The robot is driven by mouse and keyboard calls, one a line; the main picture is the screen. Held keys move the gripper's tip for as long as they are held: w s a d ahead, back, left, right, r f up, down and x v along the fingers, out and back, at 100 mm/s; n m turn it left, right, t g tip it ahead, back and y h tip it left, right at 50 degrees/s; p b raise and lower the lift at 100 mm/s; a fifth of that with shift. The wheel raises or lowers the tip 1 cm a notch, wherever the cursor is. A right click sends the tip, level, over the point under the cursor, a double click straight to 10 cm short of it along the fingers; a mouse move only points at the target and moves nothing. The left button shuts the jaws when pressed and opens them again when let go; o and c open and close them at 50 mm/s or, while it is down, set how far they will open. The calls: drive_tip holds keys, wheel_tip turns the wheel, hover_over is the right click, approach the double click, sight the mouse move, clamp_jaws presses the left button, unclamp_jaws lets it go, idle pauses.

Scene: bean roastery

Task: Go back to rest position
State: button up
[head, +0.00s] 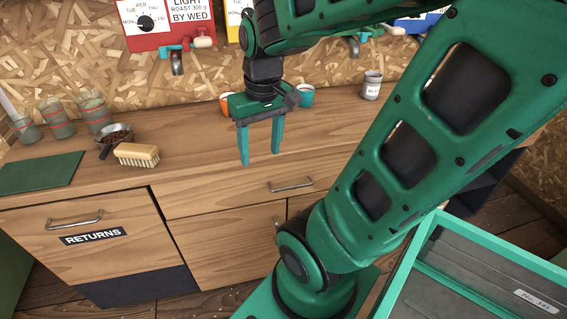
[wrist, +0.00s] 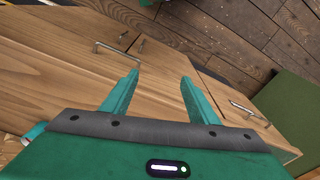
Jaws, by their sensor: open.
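My gripper (head: 260,160) hangs in the air in front of the wooden counter in the head view, its two teal fingers pointing down. The fingers stand apart with nothing between them. The wrist view also shows the gripper (wrist: 160,85) open and empty, with drawer fronts and the floor beyond it. My green arm fills the right side of the head view and hides part of the counter.
On the counter (head: 200,185) are glasses (head: 58,118), a pan of beans (head: 115,136), a brush (head: 137,155), a green mat (head: 42,172), an orange cup (head: 226,102), a teal cup (head: 306,96) and a small tin (head: 371,86). Dispensers (head: 177,62) hang behind. Drawers (head: 98,236) are shut.

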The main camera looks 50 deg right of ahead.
drive_tip(key=s+f+m+g, duration=0.1)
drive_tip(key=s+m, duration=0.1)
drive_tip(key=s, duration=0.5)
drive_tip(key=shift+s+d+f+m, duration=0.2)
drive_tip(key=shift+s+d+m, duration=0.2)
drive_tip(key=shift+w+f, duration=0.25)
drive_tip(key=shift+w, duration=0.4)
drive_tip(key=shift+c, duration=0.6)
